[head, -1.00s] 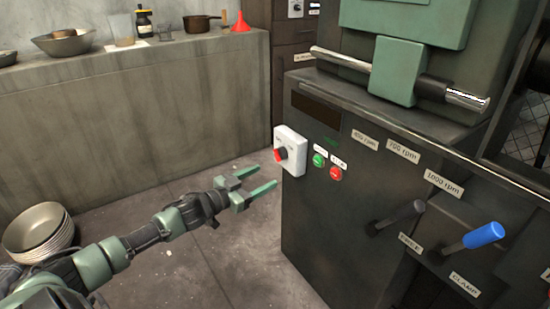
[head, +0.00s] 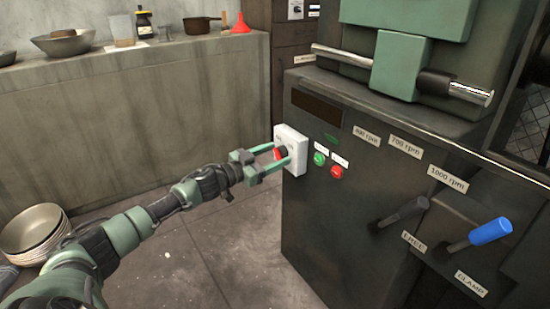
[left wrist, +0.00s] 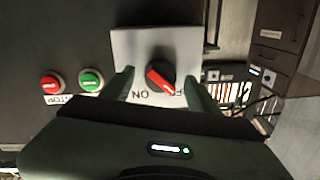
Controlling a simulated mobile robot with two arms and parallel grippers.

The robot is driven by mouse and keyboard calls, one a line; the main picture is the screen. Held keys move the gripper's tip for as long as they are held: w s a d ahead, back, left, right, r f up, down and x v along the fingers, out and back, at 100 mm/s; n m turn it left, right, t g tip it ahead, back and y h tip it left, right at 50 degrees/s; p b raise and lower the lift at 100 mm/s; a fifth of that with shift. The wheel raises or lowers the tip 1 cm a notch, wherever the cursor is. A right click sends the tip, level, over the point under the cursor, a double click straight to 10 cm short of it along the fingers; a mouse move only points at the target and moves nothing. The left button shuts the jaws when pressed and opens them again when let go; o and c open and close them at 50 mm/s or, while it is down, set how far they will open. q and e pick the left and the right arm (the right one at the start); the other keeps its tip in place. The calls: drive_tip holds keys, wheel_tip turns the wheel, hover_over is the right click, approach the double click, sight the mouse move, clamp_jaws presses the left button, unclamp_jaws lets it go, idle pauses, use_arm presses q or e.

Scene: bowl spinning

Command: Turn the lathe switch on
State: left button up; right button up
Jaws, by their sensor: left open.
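The lathe switch is a red rotary knob (left wrist: 160,75) on a white box (head: 295,163) fixed to the left edge of the dark lathe front (head: 325,215). In the left wrist view the knob sits tilted, with the labels ON and OFF, partly hidden, below it. My left gripper (head: 278,158) is open, its green fingers on either side of the knob. In the left wrist view the fingers (left wrist: 158,85) flank the knob with a gap to each side. Whether they touch it cannot be told. My right gripper is not in view.
Green (head: 319,158) and red (head: 337,172) push buttons sit just right of the switch box. A grey lever (head: 405,211) and a blue-handled lever (head: 480,238) stick out further right. A stack of bowls (head: 35,232) stands on the floor at left. The floor before the lathe is clear.

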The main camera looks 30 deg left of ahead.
use_arm(q)
drive_tip(key=shift+w, duration=0.15)
clamp_jaws()
